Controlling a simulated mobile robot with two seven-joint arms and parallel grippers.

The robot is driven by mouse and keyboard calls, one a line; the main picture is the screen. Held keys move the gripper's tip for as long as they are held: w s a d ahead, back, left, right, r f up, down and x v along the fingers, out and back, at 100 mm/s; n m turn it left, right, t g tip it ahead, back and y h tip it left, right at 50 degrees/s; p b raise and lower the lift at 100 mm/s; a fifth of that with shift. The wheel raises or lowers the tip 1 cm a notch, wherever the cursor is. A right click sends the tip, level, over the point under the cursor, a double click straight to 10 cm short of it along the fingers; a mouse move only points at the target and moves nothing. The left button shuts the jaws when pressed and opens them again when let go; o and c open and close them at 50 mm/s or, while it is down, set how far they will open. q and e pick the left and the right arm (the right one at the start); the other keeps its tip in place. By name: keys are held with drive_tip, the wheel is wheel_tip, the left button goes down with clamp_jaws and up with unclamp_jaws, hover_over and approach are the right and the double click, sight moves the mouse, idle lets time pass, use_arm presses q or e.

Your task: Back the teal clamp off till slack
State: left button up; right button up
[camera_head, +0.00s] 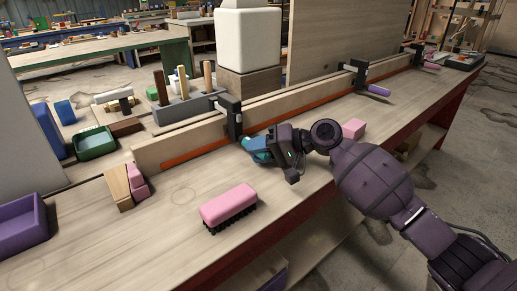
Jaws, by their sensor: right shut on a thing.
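The teal clamp (255,145) is at the middle of the bench; its teal handle points toward the bench's near side. Its black frame (231,112) grips the wooden strip with the orange stripe (205,148). My right gripper (268,148) comes in from the right and is shut on the teal handle, hiding part of it. Two similar clamps stand farther along the strip: one with a purple handle (375,90) and one with a pinkish handle (430,65). My left gripper is not in view.
A pink brush (229,204) lies on the bench in front of the gripper, and a pink block (354,128) sits behind the wrist. A wooden wedge (117,187) stands left. Behind the strip are a tool block (185,109) and a green tray (95,143). The front bench surface is mostly clear.

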drive_tip(key=shift+r+h, duration=0.3)
drive_tip(key=shift+r, duration=0.1)
drive_tip(key=shift+n+t+h+p, duration=0.4)
drive_tip(key=shift+n+h+p, duration=0.5)
drive_tip(key=shift+p, duration=0.25)
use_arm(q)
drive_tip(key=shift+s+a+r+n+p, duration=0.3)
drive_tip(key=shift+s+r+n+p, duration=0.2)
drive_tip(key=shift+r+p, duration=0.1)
use_arm(e)
drive_tip(key=shift+f+n+t+h, duration=0.3)
drive_tip(key=shift+n+h, duration=0.1)
drive_tip(key=shift+h, duration=0.2)
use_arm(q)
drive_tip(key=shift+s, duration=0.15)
use_arm(e)
drive_tip(key=shift+f, duration=0.1)
drive_tip(key=o, duration=0.9)
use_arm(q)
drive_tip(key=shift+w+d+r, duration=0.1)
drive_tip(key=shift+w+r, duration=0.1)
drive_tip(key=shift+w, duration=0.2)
